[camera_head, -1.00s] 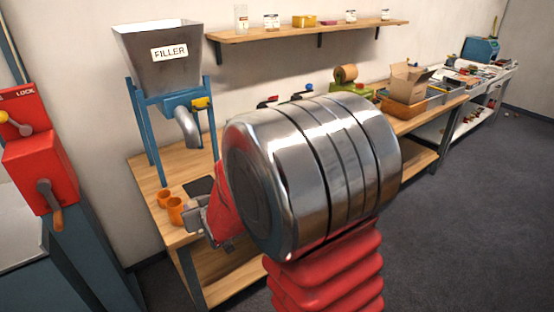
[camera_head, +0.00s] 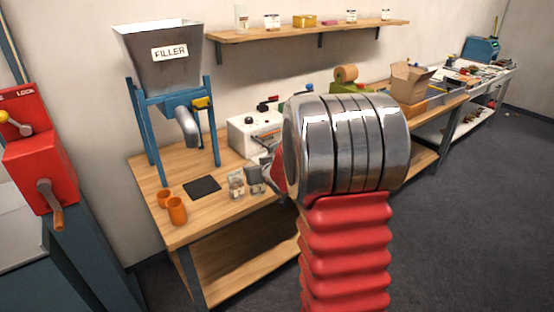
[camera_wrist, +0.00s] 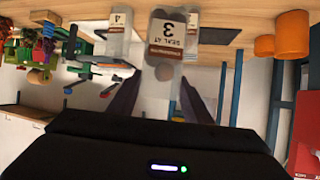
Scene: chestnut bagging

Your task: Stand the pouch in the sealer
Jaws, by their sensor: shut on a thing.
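A clear pouch labelled "SEAL AT 3" (camera_wrist: 172,35), with brown chestnuts inside, sits between the dark fingers of my gripper (camera_wrist: 160,82) in the wrist view, which is upside down. A second clear pouch labelled 4 (camera_wrist: 117,22) is beside it. In the head view my gripper (camera_head: 265,172) is small, over the bench and partly hidden by my wrist. A small clear pouch (camera_head: 237,184) shows at its left; I cannot tell there which one it is. The white sealer (camera_head: 248,136) with red and black knobs stands behind, partly covered by my arm.
The filler (camera_head: 160,60) on blue legs stands at the bench's back left. A black pad (camera_head: 202,187) and two orange cups (camera_head: 177,211) lie in front of it on the wooden bench (camera_head: 215,215). A red crank machine (camera_head: 40,170) is far left.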

